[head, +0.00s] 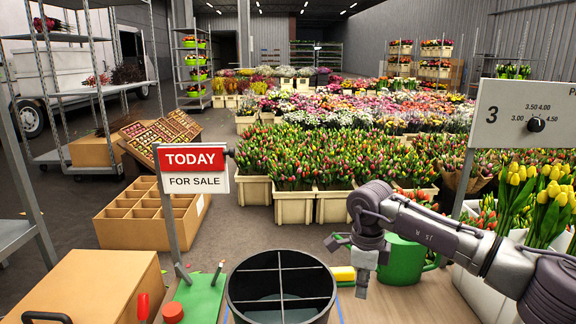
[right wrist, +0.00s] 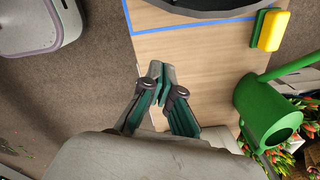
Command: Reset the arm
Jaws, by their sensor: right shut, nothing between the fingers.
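My right arm (head: 430,230) comes in from the right side of the head view, bent at the wrist. Its gripper (head: 361,288) points down beside the black divided bucket, over the front of the wooden table. In the right wrist view the fingers of this gripper (right wrist: 161,88) are together with nothing between them, above the bare wooden table top (right wrist: 195,55). My left arm and gripper are in neither view.
A red-and-white sale sign (head: 192,168) and price board (head: 525,112) rise at either side.

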